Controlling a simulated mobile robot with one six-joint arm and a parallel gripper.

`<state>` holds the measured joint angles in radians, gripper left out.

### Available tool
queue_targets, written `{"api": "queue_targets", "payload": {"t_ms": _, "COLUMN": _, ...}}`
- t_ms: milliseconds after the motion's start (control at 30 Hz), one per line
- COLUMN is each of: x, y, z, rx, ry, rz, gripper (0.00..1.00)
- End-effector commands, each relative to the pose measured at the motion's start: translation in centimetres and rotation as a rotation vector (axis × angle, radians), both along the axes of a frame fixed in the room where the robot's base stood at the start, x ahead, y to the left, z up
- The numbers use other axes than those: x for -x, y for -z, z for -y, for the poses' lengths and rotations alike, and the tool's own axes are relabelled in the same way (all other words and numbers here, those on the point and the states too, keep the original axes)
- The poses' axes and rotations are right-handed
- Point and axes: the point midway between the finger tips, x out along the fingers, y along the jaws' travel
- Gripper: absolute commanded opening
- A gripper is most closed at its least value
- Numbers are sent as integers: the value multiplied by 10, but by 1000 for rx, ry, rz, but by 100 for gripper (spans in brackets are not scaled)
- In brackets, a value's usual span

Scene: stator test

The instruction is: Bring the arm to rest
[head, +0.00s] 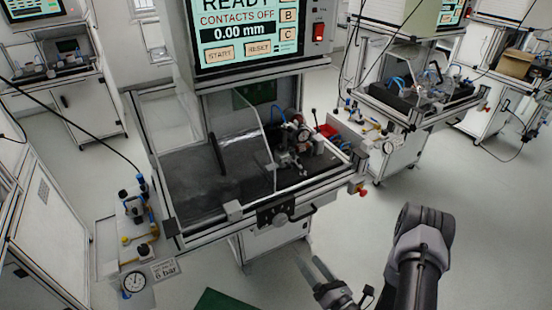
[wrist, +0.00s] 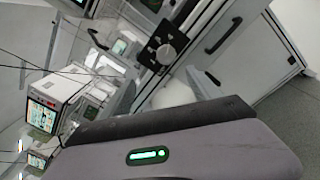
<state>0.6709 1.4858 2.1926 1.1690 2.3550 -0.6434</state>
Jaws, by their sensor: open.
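My arm (head: 418,262) reaches in from the lower right of the head view, a thick dark grey link. My gripper (head: 309,262) is at the bottom centre of the head view, in front of the test station and above the floor. Its two thin grey fingers stand apart, with nothing visible between them. In the wrist view, a grey part of my own body with a green light fills the lower half. The gripper fingers do not show in the wrist view.
The test station (head: 250,205) stands ahead with a clear guard and a screen (head: 245,35) reading READY, CONTACTS OFF, 0.00 mm. A pressure gauge (head: 133,282) is at lower left. A green mat (head: 215,301) lies at the bottom edge. Floor (head: 490,220) is clear at right.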

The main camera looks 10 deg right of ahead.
Motion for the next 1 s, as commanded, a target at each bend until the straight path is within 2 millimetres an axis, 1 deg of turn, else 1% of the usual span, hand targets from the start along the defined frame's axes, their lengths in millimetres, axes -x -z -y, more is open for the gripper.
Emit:
{"api": "queue_targets", "payload": {"t_ms": 67, "x": -13, "y": -39, "z": -19, "rx": 49, "ry": -131, "rz": 81, "gripper": 72}}
{"api": "queue_targets", "payload": {"t_ms": 100, "x": -17, "y": -69, "z": -37, "rx": 93, "ry": -244, "rz": 143, "gripper": 72}}
{"api": "queue_targets", "payload": {"t_ms": 133, "x": -17, "y": -95, "z": -55, "rx": 135, "ry": -345, "rz": 195, "gripper": 72}}
{"api": "queue_targets", "payload": {"t_ms": 167, "x": -12, "y": -121, "z": -75, "rx": 187, "ry": -461, "rz": 250, "gripper": 72}}
{"api": "queue_targets", "payload": {"t_ms": 200, "x": 1, "y": -153, "z": -101, "rx": 271, "ry": -620, "rz": 323, "gripper": 72}}
{"api": "queue_targets", "payload": {"t_ms": 267, "x": 30, "y": -189, "z": -136, "rx": 412, "ry": -850, "rz": 420, "gripper": 72}}
{"api": "queue_targets", "payload": {"t_ms": 300, "x": 53, "y": -206, "z": -153, "rx": 520, "ry": -993, "rz": 480, "gripper": 72}}
{"api": "queue_targets", "payload": {"t_ms": 367, "x": 89, "y": -223, "z": -170, "rx": 705, "ry": -1195, "rz": 561, "gripper": 72}}
{"api": "queue_targets", "payload": {"t_ms": 400, "x": 112, "y": -229, "z": -175, "rx": 844, "ry": -1316, "rz": 611, "gripper": 72}}
{"api": "queue_targets", "payload": {"t_ms": 467, "x": 142, "y": -233, "z": -173, "rx": 1075, "ry": -1471, "rz": 681, "gripper": 72}}
{"api": "queue_targets", "payload": {"t_ms": 500, "x": 157, "y": -235, "z": -167, "rx": 1244, "ry": -1555, "rz": 722, "gripper": 72}}
{"api": "queue_targets", "payload": {"t_ms": 533, "x": 166, "y": -236, "z": -161, "rx": 1378, "ry": -1605, "rz": 752, "gripper": 72}}
{"api": "queue_targets", "payload": {"t_ms": 567, "x": 172, "y": -238, "z": -153, "rx": 1515, "ry": -1644, "rz": 781, "gripper": 72}}
{"api": "queue_targets", "payload": {"t_ms": 600, "x": 177, "y": -242, "z": -142, "rx": 1699, "ry": -1675, "rz": 813, "gripper": 72}}
{"api": "queue_targets", "payload": {"t_ms": 667, "x": 178, "y": -251, "z": -125, "rx": 1961, "ry": -1681, "rz": 853, "gripper": 72}}
{"api": "queue_targets", "payload": {"t_ms": 700, "x": 177, "y": -260, "z": -115, "rx": 2117, "ry": -1663, "rz": 872, "gripper": 72}}
{"api": "queue_targets", "payload": {"t_ms": 733, "x": 176, "y": -266, "z": -109, "rx": 2221, "ry": -1643, "rz": 883, "gripper": 72}}
{"api": "queue_targets", "payload": {"t_ms": 800, "x": 173, "y": -281, "z": -98, "rx": 2411, "ry": -1588, "rz": 900, "gripper": 72}}
{"api": "queue_targets", "payload": {"t_ms": 833, "x": 172, "y": -286, "z": -95, "rx": 2470, "ry": -1565, "rz": 906, "gripper": 72}}
{"api": "queue_targets", "payload": {"t_ms": 900, "x": 170, "y": -294, "z": -91, "rx": 2557, "ry": -1529, "rz": 910, "gripper": 72}}
{"api": "queue_targets", "payload": {"t_ms": 1000, "x": 169, "y": -297, "z": -88, "rx": 2592, "ry": -1514, "rz": 910, "gripper": 72}}
